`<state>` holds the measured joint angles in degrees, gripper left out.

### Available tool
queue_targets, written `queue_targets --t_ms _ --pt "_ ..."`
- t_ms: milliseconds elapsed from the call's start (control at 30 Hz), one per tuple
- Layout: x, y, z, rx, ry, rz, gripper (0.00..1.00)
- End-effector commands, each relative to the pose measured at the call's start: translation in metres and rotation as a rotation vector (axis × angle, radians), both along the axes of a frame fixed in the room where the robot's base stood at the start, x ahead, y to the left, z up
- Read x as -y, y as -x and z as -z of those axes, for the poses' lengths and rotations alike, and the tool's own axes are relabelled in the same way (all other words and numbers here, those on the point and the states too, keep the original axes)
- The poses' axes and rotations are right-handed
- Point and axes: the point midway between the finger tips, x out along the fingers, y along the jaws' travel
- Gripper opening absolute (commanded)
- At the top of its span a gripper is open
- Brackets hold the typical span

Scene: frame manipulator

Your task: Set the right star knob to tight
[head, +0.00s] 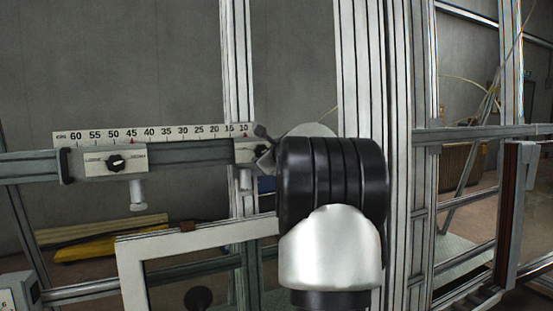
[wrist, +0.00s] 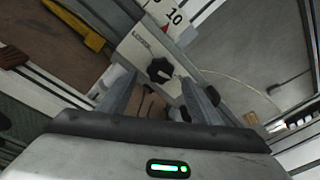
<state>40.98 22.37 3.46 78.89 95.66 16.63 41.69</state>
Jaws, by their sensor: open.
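The right star knob (wrist: 160,70) is black, with a pale pointer mark, on a white plate (wrist: 135,48). A small word, seemingly LOOSE, is on the plate beside it; I cannot read a tight label. In the wrist view my gripper (wrist: 158,83) is open, its two fingers on either side of the knob's near edge; I cannot tell whether they touch it. In the head view my gripper (head: 262,146) shows at the right end of the rail, mostly hidden by my own wrist. The right knob is hardly discernible there.
A left star knob (head: 116,162) sits on another white plate under the scale (head: 150,134), whose red mark is near 45. Upright aluminium posts (head: 236,60) stand close behind my gripper. A pale frame (head: 190,241) lies below, and yellow bars (head: 95,248) lie farther back.

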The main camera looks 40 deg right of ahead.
Motion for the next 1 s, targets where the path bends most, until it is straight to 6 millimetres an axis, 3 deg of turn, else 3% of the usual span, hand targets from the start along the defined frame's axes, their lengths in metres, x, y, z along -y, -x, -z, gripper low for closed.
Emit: queue_targets --t_ms 200,500,700,1000 --pt "-0.020 0.054 -0.009 0.002 0.002 0.003 0.58" --pt "-0.040 0.106 -0.018 0.001 0.002 0.001 0.58" --pt "-0.045 0.119 -0.020 0.001 0.001 0.002 0.58" --pt "-0.045 0.120 -0.020 0.001 -0.001 0.001 0.58"
